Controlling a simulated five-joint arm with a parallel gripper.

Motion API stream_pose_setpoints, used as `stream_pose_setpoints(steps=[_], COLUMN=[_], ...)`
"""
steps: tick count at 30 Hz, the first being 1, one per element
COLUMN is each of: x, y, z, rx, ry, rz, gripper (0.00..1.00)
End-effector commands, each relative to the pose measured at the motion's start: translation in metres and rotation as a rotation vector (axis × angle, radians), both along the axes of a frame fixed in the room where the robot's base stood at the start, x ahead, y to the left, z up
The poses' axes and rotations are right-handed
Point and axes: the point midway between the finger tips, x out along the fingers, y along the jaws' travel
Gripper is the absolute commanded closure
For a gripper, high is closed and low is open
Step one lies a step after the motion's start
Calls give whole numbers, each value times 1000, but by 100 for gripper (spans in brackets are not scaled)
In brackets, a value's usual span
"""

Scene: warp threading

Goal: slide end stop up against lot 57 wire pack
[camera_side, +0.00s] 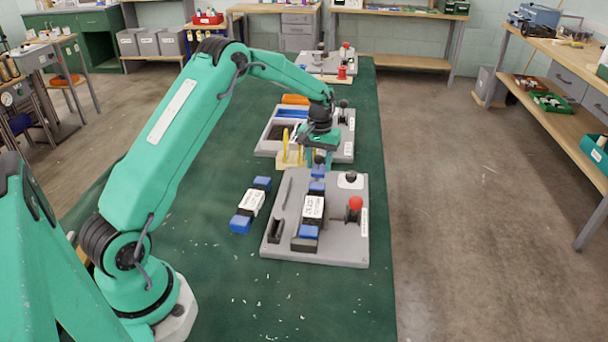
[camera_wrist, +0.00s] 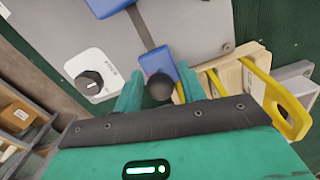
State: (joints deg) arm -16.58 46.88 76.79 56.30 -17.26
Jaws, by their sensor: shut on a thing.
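A wire pack with a white label and blue ends (camera_side: 313,207) lies in the grey fixture; I cannot read its lot number. One blue end also shows at the top of the wrist view (camera_wrist: 108,6). The blue end stop (camera_wrist: 184,78) sits on a dark rail, with a stretch of bare rail between it and the pack's blue end. It also shows in the side view (camera_side: 318,172). My gripper (camera_wrist: 158,88) is shut on the end stop's black ball knob (camera_wrist: 160,88), between its green fingers. The fingers hide part of the stop.
A second labelled pack (camera_side: 251,204) lies on the green mat, left of the fixture (camera_side: 343,248). A red knob (camera_side: 355,203) stands on the fixture's right side, and a dial (camera_wrist: 90,80) is near my gripper. A wooden block with yellow handles (camera_wrist: 270,90) stands close behind.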

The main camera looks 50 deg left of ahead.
Motion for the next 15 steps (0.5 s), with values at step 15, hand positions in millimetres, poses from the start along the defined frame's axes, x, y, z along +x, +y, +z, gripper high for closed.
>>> stream_pose_setpoints(steps=[15], x=[-21], y=[-21], z=[1], rx=[-1], ry=[1], rz=[-5], gripper=[100])
